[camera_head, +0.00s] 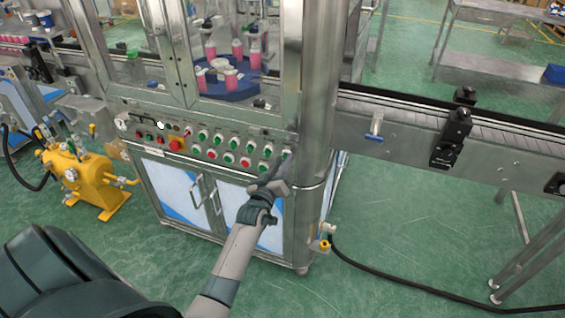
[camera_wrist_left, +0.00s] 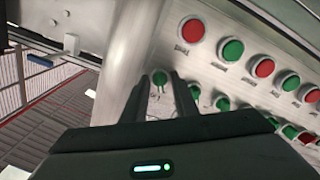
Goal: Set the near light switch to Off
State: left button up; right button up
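The control panel (camera_head: 215,146) on the machine's front carries rows of green and red round controls. My left gripper (camera_head: 284,162) is at the panel's right end, beside the corner post. In the left wrist view, the left gripper (camera_wrist_left: 159,77) has its two dark fingers apart, with a small green round control (camera_wrist_left: 160,78) showing between the tips. Gaps show on both sides of it; I cannot tell contact. A small label below it is too blurred to read. I cannot tell which control is the near light switch or its setting. My right gripper is not in view.
The steel corner post (camera_head: 318,110) stands close to the left gripper's right. A conveyor (camera_head: 430,125) runs off to the right. A yellow pump (camera_head: 92,180) stands on the floor at left. A black hose (camera_head: 420,292) lies on the green floor at right.

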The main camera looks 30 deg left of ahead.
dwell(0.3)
